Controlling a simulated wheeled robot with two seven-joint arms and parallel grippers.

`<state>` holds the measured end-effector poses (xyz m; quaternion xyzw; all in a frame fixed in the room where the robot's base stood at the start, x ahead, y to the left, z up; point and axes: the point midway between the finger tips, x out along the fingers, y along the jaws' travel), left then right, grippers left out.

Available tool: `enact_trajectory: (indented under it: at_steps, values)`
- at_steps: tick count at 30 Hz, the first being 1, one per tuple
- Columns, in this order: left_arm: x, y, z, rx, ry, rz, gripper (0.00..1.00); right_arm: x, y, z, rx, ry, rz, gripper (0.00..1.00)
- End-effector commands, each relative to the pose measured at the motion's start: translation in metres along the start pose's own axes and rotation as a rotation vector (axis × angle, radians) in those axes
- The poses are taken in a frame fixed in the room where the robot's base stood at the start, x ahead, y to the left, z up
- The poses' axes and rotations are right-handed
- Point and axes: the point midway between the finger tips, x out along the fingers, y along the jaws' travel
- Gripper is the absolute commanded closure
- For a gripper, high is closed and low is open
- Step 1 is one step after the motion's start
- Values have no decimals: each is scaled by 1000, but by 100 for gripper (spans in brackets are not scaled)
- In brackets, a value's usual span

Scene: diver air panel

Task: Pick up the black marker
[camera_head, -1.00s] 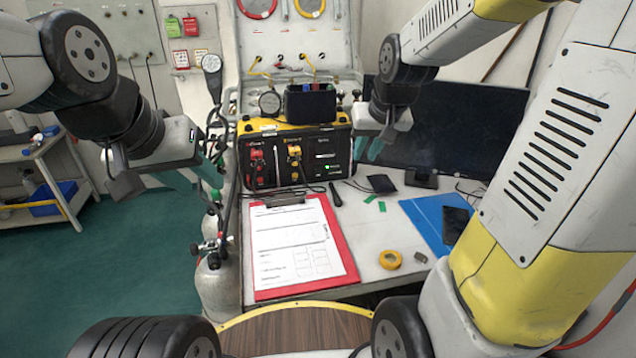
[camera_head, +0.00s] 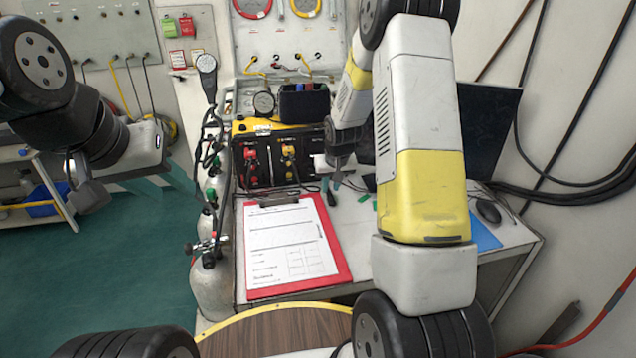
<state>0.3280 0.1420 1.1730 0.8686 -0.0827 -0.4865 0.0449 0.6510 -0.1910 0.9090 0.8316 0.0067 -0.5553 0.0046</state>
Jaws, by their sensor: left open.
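The black marker (camera_head: 332,199) lies on the white table just right of the clipboard; only part of it shows. My left gripper (camera_head: 168,188) is open and empty, out to the left over the green floor, well away from the table.
A red clipboard (camera_head: 341,268) with a white form lies left of the marker. Behind stand a yellow and black air panel (camera_head: 262,170) and a black pen holder (camera_head: 304,105). Gas cylinders (camera_head: 212,285) and hoses stand at the table's left edge. My right arm hides much of the table's right side.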

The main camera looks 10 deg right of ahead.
Motion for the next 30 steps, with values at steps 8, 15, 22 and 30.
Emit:
enact_trajectory:
  at_steps: [8, 15, 22, 30]
  values:
    - [0, 0, 0, 0, 0, 0, 60, 28, 0, -2, -1, 0, 1, 79]
    - [0, 0, 0, 0, 0, 0, 60, 28, 0, -2, -1, 1, 1, 87]
    - [0, 0, 0, 0, 0, 0, 60, 28, 0, -2, -2, 1, 1, 100]
    - [0, 0, 0, 0, 0, 0, 60, 24, 0, -4, -1, 2, 1, 100]
